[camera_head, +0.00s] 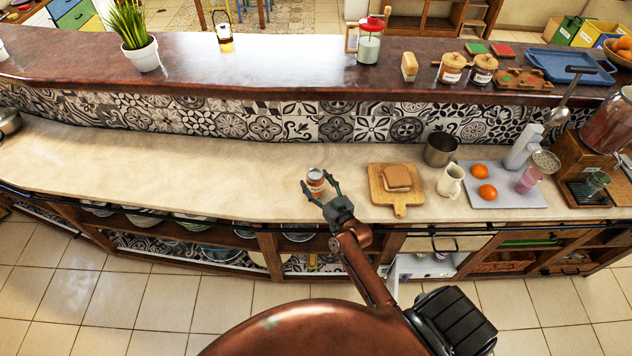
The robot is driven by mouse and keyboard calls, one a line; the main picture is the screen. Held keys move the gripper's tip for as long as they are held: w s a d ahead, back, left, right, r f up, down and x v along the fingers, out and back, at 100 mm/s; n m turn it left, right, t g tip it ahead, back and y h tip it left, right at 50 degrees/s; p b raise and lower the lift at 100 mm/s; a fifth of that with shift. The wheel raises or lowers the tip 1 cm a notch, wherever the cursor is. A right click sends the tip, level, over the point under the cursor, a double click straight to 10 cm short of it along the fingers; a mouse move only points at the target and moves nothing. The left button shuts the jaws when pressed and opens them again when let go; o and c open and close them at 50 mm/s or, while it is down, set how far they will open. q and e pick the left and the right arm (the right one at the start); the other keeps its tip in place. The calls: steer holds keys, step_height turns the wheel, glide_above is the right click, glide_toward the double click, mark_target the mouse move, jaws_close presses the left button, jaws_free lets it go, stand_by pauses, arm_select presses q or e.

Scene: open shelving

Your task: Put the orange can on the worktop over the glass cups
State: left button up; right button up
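A small can (316,180) with an orange-brown and pale label stands upright at the front of the cream worktop (200,175), or just above it; I cannot tell which. My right gripper (321,184) reaches in from the front with its fingers spread on either side of the can. A gap shows between the can and the right-hand finger. My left gripper is out of view. Small cups or jars (440,256) show dimly in the white compartment below the worktop, right of my arm. I cannot make out clearly which items below are glass cups.
A cutting board (402,206) with bread, a metal pot (440,150), a cream jug (451,181) and a grey tray (507,197) with oranges stand to the right. The worktop left of the can is clear. A raised dark counter (280,62) runs behind.

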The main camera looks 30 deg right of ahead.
steer(key=shift+r, duration=0.1)
steer(key=s, duration=1.1)
steer(key=shift+b, duration=0.3)
steer(key=shift+s, duration=0.5)
steer(key=shift+r, duration=0.1)
